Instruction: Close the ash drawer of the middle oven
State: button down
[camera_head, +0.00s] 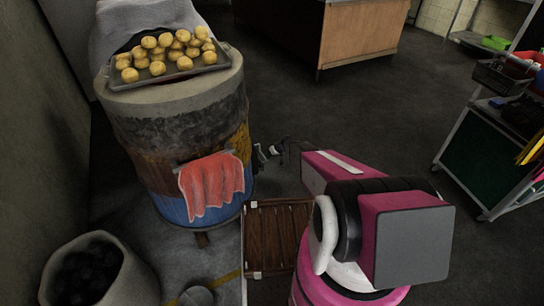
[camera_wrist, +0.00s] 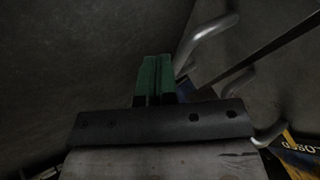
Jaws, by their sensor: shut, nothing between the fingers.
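One barrel oven (camera_head: 180,130) stands at the left in the head view, with a rusty, dark upper wall and a blue band low down. I cannot pick out its ash drawer for certain. A small dark and grey part (camera_head: 266,153) juts from the oven's right side, near the end of my pink arm; I cannot tell whether it is oven hardware or my gripper. In the wrist view my gripper (camera_wrist: 155,78) has green fingertips pressed together, with nothing between them. Right of it are curved metal bars (camera_wrist: 207,37) and a blue and yellow lettered surface (camera_wrist: 298,154).
A tray of buns (camera_head: 170,73) rests on the oven, and a red cloth (camera_head: 212,185) hangs on its front. A wooden crate (camera_head: 274,235) and a pale bin of dark lumps (camera_head: 130,275) stand in front. A cart (camera_head: 478,160) stands right; the floor behind my arm is clear.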

jog(key=shift+a, duration=0.15)
jog(key=shift+s+a, duration=0.4)
jog(key=shift+a, duration=0.45)
jog(key=shift+s+a, duration=0.35)
jog(key=shift+a, duration=0.5)
